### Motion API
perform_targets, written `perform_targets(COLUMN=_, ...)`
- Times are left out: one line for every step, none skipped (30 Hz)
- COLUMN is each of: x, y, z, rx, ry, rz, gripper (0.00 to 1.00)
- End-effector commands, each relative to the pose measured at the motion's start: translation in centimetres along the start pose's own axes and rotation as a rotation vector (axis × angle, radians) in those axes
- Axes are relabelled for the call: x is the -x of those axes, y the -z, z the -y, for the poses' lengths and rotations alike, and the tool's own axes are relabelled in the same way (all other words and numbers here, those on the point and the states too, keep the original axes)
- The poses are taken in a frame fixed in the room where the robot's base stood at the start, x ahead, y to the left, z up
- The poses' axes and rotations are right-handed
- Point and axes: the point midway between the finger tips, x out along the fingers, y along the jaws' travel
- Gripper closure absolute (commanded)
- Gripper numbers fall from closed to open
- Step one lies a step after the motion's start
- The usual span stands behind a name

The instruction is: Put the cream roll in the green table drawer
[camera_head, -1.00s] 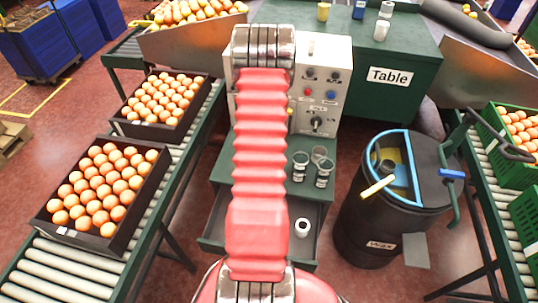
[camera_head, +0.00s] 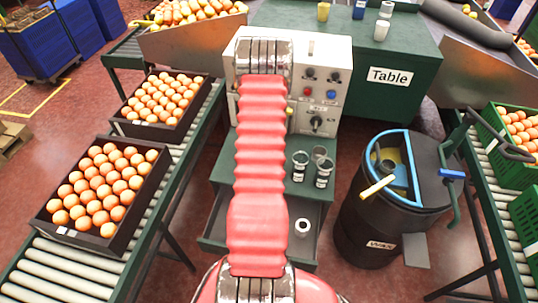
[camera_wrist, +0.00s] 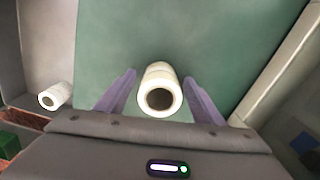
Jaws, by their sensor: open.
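A cream roll (camera_wrist: 157,78) stands or lies on a green surface (camera_wrist: 115,45) in the wrist view, its dark hollow end facing the camera. My gripper (camera_wrist: 160,96) is open, with one purple finger on each side of the roll; I cannot tell whether either touches it. In the head view my arm hides the gripper and this roll. The open drawer (camera_head: 311,249) of the green cabinet shows below the cabinet top, partly behind my arm. A white roll (camera_head: 302,227) is in the drawer. Another white roll (camera_wrist: 55,96) shows at left in the wrist view.
Several dark-banded cups (camera_head: 300,165) stand on the cabinet right of my arm, before a grey control box (camera_head: 318,80). A wax drum (camera_head: 372,222) stands to the right. The green table (camera_head: 425,50) behind carries several small containers.

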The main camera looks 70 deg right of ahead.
Motion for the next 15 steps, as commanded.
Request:
perform_targets(x=-0.01, y=0.01, z=0.02, rx=0.0, ry=0.0, rz=0.0, gripper=0.38)
perform_targets(x=0.0, y=0.01, z=0.02, rx=0.0, ry=0.001, rz=0.0, gripper=0.38)
perform_targets(x=0.0, y=0.01, z=0.02, rx=0.0, ry=0.001, rz=0.0, gripper=0.38)
perform_targets(x=0.01, y=0.01, z=0.02, rx=0.0, ry=0.0, rz=0.0, gripper=0.38)
perform_targets(x=0.0, y=0.01, z=0.01, rx=0.0, ry=0.0, rz=0.0, gripper=0.38)
perform_targets(x=0.0, y=0.01, z=0.01, rx=0.0, ry=0.0, rz=0.0, gripper=0.38)
perform_targets(x=0.01, y=0.01, z=0.01, rx=0.0, ry=0.0, rz=0.0, gripper=0.38)
perform_targets(x=0.01, y=0.01, z=0.01, rx=0.0, ry=0.0, rz=0.0, gripper=0.38)
perform_targets(x=0.01, y=0.01, z=0.0, rx=0.0, ry=0.0, rz=0.0, gripper=0.38)
perform_targets(x=0.01, y=0.01, z=0.0, rx=0.0, ry=0.0, rz=0.0, gripper=0.38)
perform_targets(x=0.01, y=0.01, z=0.0, rx=0.0, ry=0.0, rz=0.0, gripper=0.38)
perform_targets(x=0.01, y=0.01, z=0.0, rx=0.0, ry=0.0, rz=0.0, gripper=0.38)
perform_targets(x=0.01, y=0.01, z=0.0, rx=0.0, ry=0.0, rz=0.0, gripper=0.38)
perform_targets(x=0.01, y=0.01, z=0.0, rx=0.0, ry=0.0, rz=0.0, gripper=0.38)
perform_targets(x=0.01, y=0.01, z=0.0, rx=0.0, ry=0.0, rz=0.0, gripper=0.4)
